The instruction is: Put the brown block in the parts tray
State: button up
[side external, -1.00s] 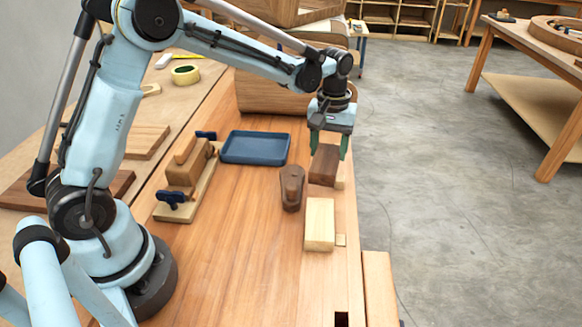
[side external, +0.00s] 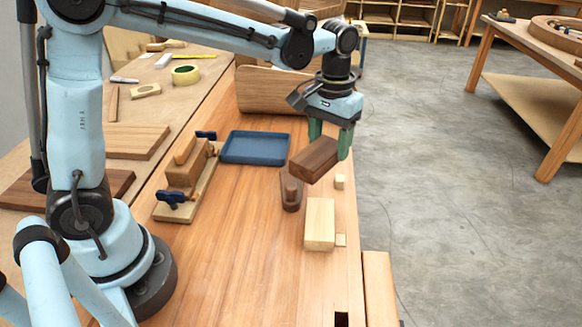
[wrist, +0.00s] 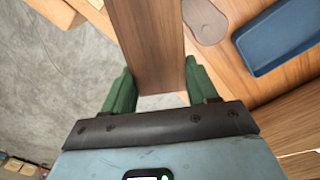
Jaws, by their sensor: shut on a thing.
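The brown block (side external: 314,159) is dark wood and is held tilted in the air above the bench's right side. My gripper (side external: 330,142) is shut on it, with a green finger on each side. In the wrist view the block (wrist: 148,40) runs up from between the green fingers of my gripper (wrist: 162,92). The parts tray (side external: 256,147) is a shallow blue tray, flat on the bench, left of the block and apart from it. No contents show in it. The tray also shows at the right of the wrist view (wrist: 280,40).
A dark rounded wooden piece (side external: 290,195) stands just below and left of the held block. A pale block (side external: 320,223) and small pale cubes (side external: 339,182) lie near the right edge. A clamped wooden fixture (side external: 186,178) stands left of the tray. The bench's front middle is clear.

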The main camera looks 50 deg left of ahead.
jog(key=s+a+m, duration=0.1)
jog(key=a+m, duration=0.7)
jog(key=m, duration=0.3)
send_over(270, 151)
notch_tip(270, 151, down, 6)
jog(key=shift+d+f, duration=0.1)
jog(key=shift+f, duration=2.2)
jog(key=shift+f, duration=0.1)
jog(key=o, duration=1.1)
